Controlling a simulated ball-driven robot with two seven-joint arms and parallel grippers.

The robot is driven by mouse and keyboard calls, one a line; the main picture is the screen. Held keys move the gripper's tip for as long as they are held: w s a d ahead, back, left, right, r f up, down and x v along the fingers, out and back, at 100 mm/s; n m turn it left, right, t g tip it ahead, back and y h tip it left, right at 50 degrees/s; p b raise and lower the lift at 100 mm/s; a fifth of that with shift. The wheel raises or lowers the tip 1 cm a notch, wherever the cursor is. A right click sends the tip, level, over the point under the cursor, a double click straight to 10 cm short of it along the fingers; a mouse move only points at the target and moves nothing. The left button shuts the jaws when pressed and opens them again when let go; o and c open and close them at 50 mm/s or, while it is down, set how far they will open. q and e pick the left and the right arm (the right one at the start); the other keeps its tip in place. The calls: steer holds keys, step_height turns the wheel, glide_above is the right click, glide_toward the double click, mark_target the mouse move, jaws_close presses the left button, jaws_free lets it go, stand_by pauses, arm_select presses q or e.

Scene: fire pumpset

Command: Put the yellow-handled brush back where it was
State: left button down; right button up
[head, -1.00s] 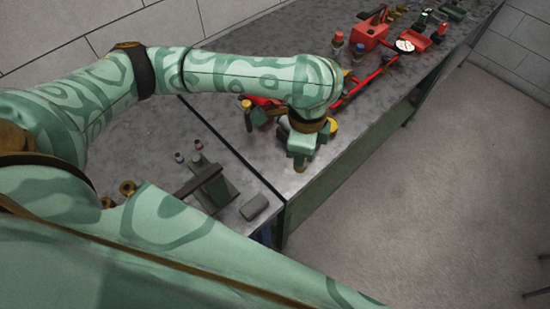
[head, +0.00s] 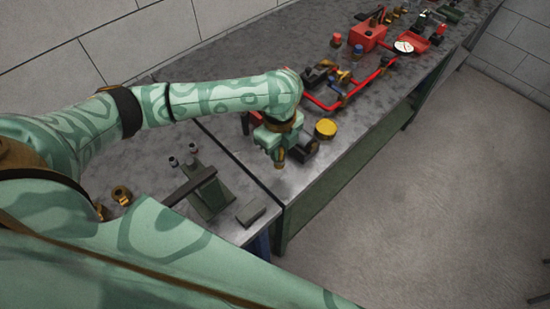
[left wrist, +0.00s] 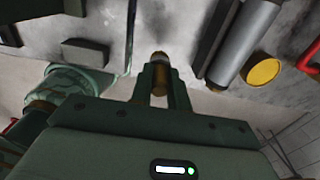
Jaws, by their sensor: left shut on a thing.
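My left gripper (head: 279,150) is low over the tabletop, just beyond the dark seam between two table parts. It is shut on a small brownish-yellow thing, which I take to be the yellow-handled brush (head: 280,164). In the left wrist view the brush (left wrist: 160,58) shows between the fingers of the left gripper (left wrist: 160,78), end-on. Its bristles cannot be made out. I cannot tell whether it touches the table. My right gripper is not in view.
Red pipework (head: 350,92) and a red box (head: 368,38) are farther back. A green stand (head: 209,195) and grey block (head: 251,212) are nearer.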

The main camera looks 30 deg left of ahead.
arm_select(q)
steer(key=f+b, duration=0.1)
steer(key=a+f, duration=0.1)
steer(key=f, duration=0.1)
steer(key=f+b, duration=0.1)
steer(key=f, duration=0.1)
steer(key=shift+w+a+f+b, duration=0.15)
steer(key=shift+w+a+b, duration=0.2)
steer(key=shift+w, duration=0.05)
steer(key=c, duration=1.3)
jaws_free()
steer(key=shift+c, duration=0.2)
step_height(320, 180, up, 12)
steer(key=p, duration=0.5)
